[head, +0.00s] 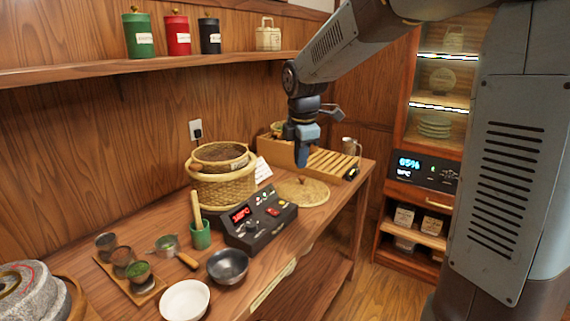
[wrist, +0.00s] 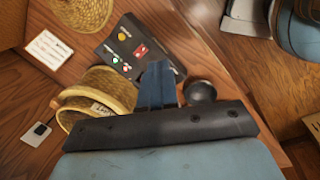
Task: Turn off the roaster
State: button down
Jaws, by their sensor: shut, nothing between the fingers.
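The roaster's black control box (head: 262,222) stands on the wooden bench, in front of a woven bamboo basket (head: 222,188). Its red display (head: 241,214) is lit, and a red switch (head: 272,212) and small green lights show on its top. The wrist view also shows the box (wrist: 120,50), with the red switch (wrist: 140,50) just beyond my fingertips. My gripper (head: 302,162) is shut and empty, pointing down above the bench, behind and right of the box. In the wrist view, its blue fingers (wrist: 159,68) cover part of the box's near side. I see no contact with the switch.
A flat woven lid (head: 302,192) lies right of the box, with a slatted wooden tray (head: 330,162) behind it. A dark bowl (head: 227,266), a white bowl (head: 185,300) and a green cup (head: 200,236) stand near the box. A shelf (head: 150,65) with canisters runs above.

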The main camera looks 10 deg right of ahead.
jog(key=s+d+r+m+t, duration=0.1)
jog(key=s+d+m, duration=0.3)
jog(key=s+m, duration=0.3)
jog(key=s+d+r+m+t, duration=0.1)
jog(key=s+d+m, duration=0.3)
jog(key=s+m, duration=0.3)
jog(key=s+d+r+m+t, duration=0.1)
jog(key=s+d+m, duration=0.3)
jog(key=s, duration=0.7)
jog(key=m, duration=0.2)
jog(key=shift+s+r+m+t, duration=0.15)
jog(key=shift+r+m+t, duration=0.15)
jog(key=shift+r+m, duration=0.1)
jog(key=shift+d, duration=0.1)
